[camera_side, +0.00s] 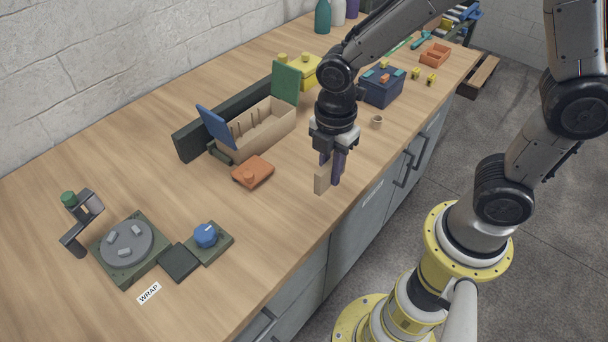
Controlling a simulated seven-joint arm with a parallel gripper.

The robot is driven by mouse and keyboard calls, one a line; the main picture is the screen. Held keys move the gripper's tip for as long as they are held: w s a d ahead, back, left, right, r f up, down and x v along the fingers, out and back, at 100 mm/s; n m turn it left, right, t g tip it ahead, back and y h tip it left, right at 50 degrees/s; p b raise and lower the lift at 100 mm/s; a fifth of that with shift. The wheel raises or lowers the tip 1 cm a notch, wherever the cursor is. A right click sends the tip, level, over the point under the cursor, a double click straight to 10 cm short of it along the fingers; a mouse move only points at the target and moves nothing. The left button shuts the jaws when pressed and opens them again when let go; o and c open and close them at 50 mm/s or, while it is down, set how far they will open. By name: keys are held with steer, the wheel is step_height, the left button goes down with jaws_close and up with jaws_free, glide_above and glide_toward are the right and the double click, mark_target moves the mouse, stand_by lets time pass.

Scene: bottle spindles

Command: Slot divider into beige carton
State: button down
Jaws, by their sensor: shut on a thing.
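The beige carton (262,140) stands open on the bench, left of my gripper. Its inside shows upright slots or ribs. A blue flap (216,125) rises at its near-left end and a green flap (286,84) at its far-right end. My gripper (330,172) points down near the front edge of the bench, shut on a thin beige divider (322,180). The divider hangs upright and apart from the carton. I cannot tell whether its lower edge touches the bench.
A dark bar (190,143) stands behind the carton. An orange block (253,171) lies between carton and gripper. A dark blue box (383,88) and small ring (377,121) are to the right. A turntable fixture (127,249) and blue knob (205,234) are at lower left.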

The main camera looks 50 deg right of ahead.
steer(key=s+d+r+m, duration=0.2)
steer(key=s+r, duration=0.1)
steer(key=s, duration=0.2)
steer(key=w+a+r+m, duration=0.1)
steer(key=w+r+m, duration=0.2)
steer(key=w+m, duration=0.5)
steer(key=w+a+r+m, duration=0.2)
steer(key=w+r+m, duration=0.15)
steer(key=w, duration=0.85)
steer(key=w+d+f+m, duration=0.1)
steer(key=w+f+m, duration=0.1)
steer(key=w, duration=0.5)
steer(key=w+d+f+m, duration=0.2)
steer(key=w+f, duration=0.1)
steer(key=w, duration=0.3)
steer(key=shift+m, duration=0.25)
steer(key=shift+w+d+f, duration=0.2)
steer(key=shift+d+f, duration=0.1)
steer(key=shift+f, duration=0.95)
steer(key=shift+w+d+f, duration=0.2)
steer(key=shift+d+f, duration=0.1)
steer(key=shift+f, duration=1)
steer(key=shift+w+d+f, duration=0.2)
steer(key=shift+d+f, duration=0.1)
steer(key=shift+f, duration=0.95)
steer(key=shift+f, duration=0.2)
